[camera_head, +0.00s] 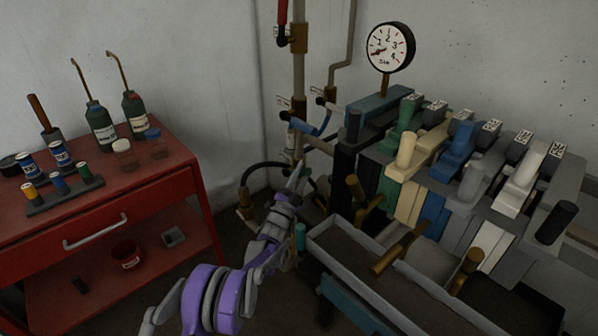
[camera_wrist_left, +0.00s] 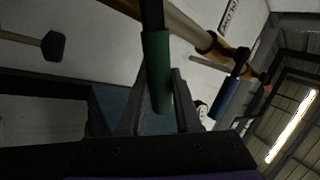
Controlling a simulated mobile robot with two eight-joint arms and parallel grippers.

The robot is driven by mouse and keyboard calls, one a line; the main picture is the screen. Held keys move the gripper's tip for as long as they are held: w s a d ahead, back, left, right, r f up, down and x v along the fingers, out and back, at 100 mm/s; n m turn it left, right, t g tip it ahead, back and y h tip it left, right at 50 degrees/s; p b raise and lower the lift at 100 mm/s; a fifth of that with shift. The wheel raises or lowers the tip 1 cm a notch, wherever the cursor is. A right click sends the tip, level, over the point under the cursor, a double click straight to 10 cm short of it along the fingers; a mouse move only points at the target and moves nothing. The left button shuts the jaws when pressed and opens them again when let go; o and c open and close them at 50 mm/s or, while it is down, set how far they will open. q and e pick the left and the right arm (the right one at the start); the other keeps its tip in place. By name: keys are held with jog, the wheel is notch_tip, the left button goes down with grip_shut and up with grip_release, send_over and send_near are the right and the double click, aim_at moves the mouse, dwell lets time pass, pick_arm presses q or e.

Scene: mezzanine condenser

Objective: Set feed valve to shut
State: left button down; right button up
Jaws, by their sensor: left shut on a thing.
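My left gripper (camera_head: 298,178) reaches to the pipes between the red cart and the lever bank. In the left wrist view its two fingers (camera_wrist_left: 160,100) are shut on a green valve handle (camera_wrist_left: 157,70), which hangs between them. This handle is mostly hidden behind the gripper in the head view. A blue valve handle (camera_head: 318,129) sits just above the gripper and also shows in the left wrist view (camera_wrist_left: 230,95). A red valve handle (camera_head: 283,14) is higher on the upright pipe. The small tags are too small to read, so I cannot tell which is the feed valve.
A red cart (camera_head: 180,170) with bottles and cans stands at left. A bank of coloured levers (camera_head: 460,150) and a grey trough (camera_head: 340,250) stand close at right. A gauge (camera_head: 391,47) rises behind the levers. A black hose (camera_head: 262,168) runs near my gripper.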

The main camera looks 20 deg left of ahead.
pick_arm(q)
jog(key=shift+s+d+f+m+g+h+b, duration=0.1)
jog(key=shift+d+f+m+g+h+b, duration=0.15)
jog(key=shift+f+m+h+b, duration=0.95)
jog(key=shift+s+d+f+m+g+h+b, duration=0.2)
jog(key=shift+f+m+g+h, duration=0.25)
jog(key=shift+m+h, duration=1.55)
jog(key=shift+s+d+f+m+g+h+b, duration=0.15)
jog(key=shift+f+m+h+b, duration=0.7)
jog(key=shift+m, duration=1.55)
pick_arm(e)
jog(key=shift+w+f, duration=0.15)
jog(key=shift+f, duration=2.7)
pick_arm(q)
jog(key=shift+w+f, duration=0.1)
jog(key=shift+f, duration=0.1)
jog(key=c, duration=0.6)
grip_release()
jog(key=v, duration=1.1)
pick_arm(e)
jog(key=shift+r, duration=0.15)
pick_arm(q)
jog(key=shift+r, duration=0.2)
